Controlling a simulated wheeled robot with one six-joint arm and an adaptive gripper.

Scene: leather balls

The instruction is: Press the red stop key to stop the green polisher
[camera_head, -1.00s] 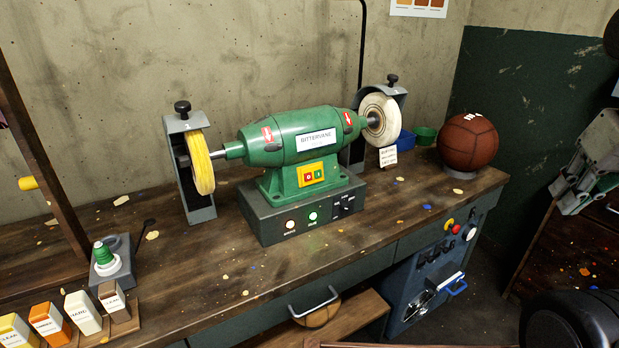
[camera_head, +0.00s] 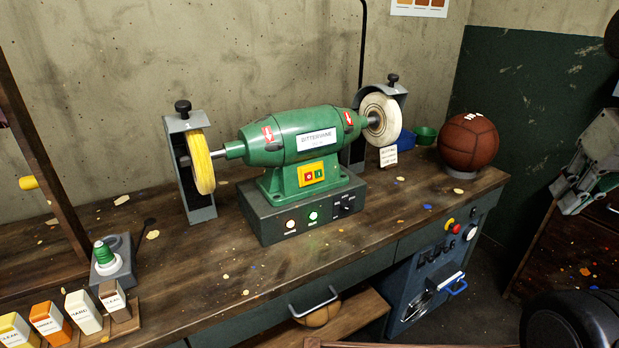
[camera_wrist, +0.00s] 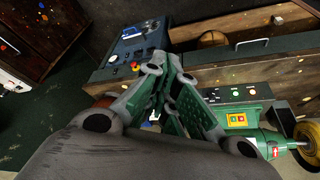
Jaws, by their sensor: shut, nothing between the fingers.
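The green polisher (camera_head: 300,140) stands on a dark base on the bench, with a yellow wheel at its left and a white wheel at its right. In the wrist view the polisher (camera_wrist: 262,142) is upside down at lower right. My gripper (camera_head: 567,205), grey with green pads, is at the right edge in the head view, well apart from the keys. In the wrist view my gripper (camera_wrist: 168,72) is shut and empty. Whether the wheels turn cannot be told.
A brown ball (camera_head: 468,141) rests at the bench's right end. Small blocks (camera_head: 83,310) and a green-topped spool (camera_head: 105,254) are at front left. A blue control panel (camera_head: 432,275) hangs below the right side. The bench top before the polisher is clear.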

